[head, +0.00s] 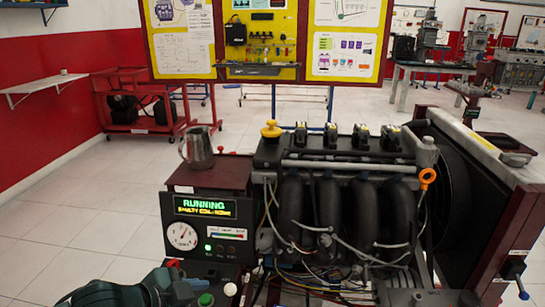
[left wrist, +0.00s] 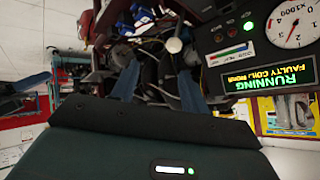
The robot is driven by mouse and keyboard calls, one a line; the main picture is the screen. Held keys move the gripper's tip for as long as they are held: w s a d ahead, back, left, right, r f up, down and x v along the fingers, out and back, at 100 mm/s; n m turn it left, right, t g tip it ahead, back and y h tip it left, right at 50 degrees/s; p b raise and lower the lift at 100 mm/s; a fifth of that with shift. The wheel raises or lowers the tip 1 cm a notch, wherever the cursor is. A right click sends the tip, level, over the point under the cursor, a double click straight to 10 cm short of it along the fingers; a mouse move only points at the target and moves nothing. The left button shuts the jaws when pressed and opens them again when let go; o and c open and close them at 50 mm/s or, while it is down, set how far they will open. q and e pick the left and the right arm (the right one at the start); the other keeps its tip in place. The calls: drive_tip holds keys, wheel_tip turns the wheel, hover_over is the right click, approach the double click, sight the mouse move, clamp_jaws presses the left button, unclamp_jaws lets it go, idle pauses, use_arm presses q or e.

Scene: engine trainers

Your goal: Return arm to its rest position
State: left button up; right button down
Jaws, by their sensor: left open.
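My left arm, dark teal, comes in at the bottom left of the head view, low in front of the engine trainer's control box (head: 203,240). In the left wrist view two blue fingers of my left gripper (left wrist: 160,78) stand apart, with nothing clearly held between them. That view is turned over, with the control box at its upper right. The box's display (head: 205,206) glows green and reads "RUNNING" and "FAULTY COIL: NONE". My right gripper is in neither view.
The engine (head: 340,215) stands right of the box, with loose wires in front. A metal jug (head: 198,148) stands on the box's top. A green button (head: 205,299) and a white knob (head: 230,289) are close to my left arm. Open tiled floor (head: 70,225) lies at left.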

use_arm(q)
drive_tip(key=s+d+f+n+t+h, duration=0.25)
drive_tip(key=s+d+n, duration=0.2)
drive_tip(key=d, duration=0.25)
drive_tip(key=s+a+f+n+t+y, duration=0.3)
drive_tip(key=s+a+f+n+y, duration=0.15)
drive_tip(key=s+a+n, duration=0.2)
drive_tip(key=r+g+p, duration=0.1)
drive_tip(key=p, duration=0.4)
drive_tip(key=r+m+p, duration=0.1)
drive_tip(key=r+p, duration=0.1)
drive_tip(key=p, duration=0.3)
drive_tip(key=d+r+g+p, duration=0.1)
drive_tip(key=p, duration=0.4)
drive_tip(key=shift+r+g+y, duration=0.35)
drive_tip(key=shift+r+y, duration=0.05)
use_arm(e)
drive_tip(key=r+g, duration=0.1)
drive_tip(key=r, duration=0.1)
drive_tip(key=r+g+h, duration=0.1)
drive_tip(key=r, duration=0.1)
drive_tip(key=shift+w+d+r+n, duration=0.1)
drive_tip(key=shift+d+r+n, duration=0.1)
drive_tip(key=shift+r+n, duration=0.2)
use_arm(q)
drive_tip(key=shift+f, duration=0.25)
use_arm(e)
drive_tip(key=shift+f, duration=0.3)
